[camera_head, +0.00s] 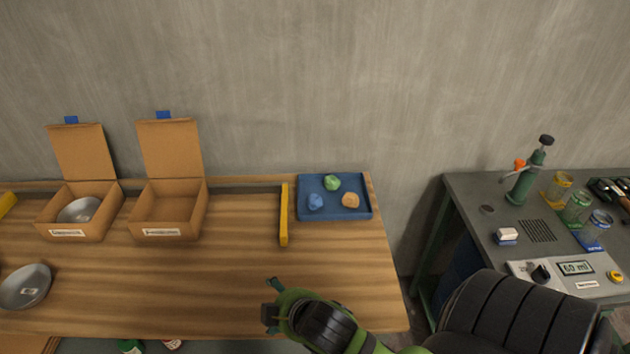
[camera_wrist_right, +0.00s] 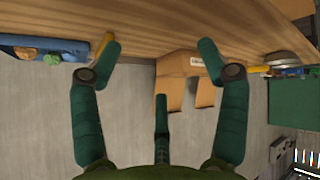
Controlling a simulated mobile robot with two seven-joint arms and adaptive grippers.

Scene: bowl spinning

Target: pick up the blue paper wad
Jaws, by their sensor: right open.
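The blue paper wad (camera_head: 315,202) lies in the left part of a blue tray (camera_head: 333,215) at the back right of the wooden table. A green wad (camera_head: 332,183) and an orange wad (camera_head: 350,200) share the tray. My right gripper (camera_head: 271,302) is over the front of the table, in front of the tray and to its left, well apart from the wads. In the wrist view its teal fingers (camera_wrist_right: 160,58) are spread with nothing between them. My left gripper is out of view.
A yellow bar (camera_head: 284,215) lies left of the tray. Two open cardboard boxes (camera_head: 168,218) stand further left, and a metal bowl (camera_head: 25,287) sits at the front left. The wood (camera_head: 345,260) in front of the tray is clear. A separate grey bench (camera_head: 470,205) stands right, past a gap.

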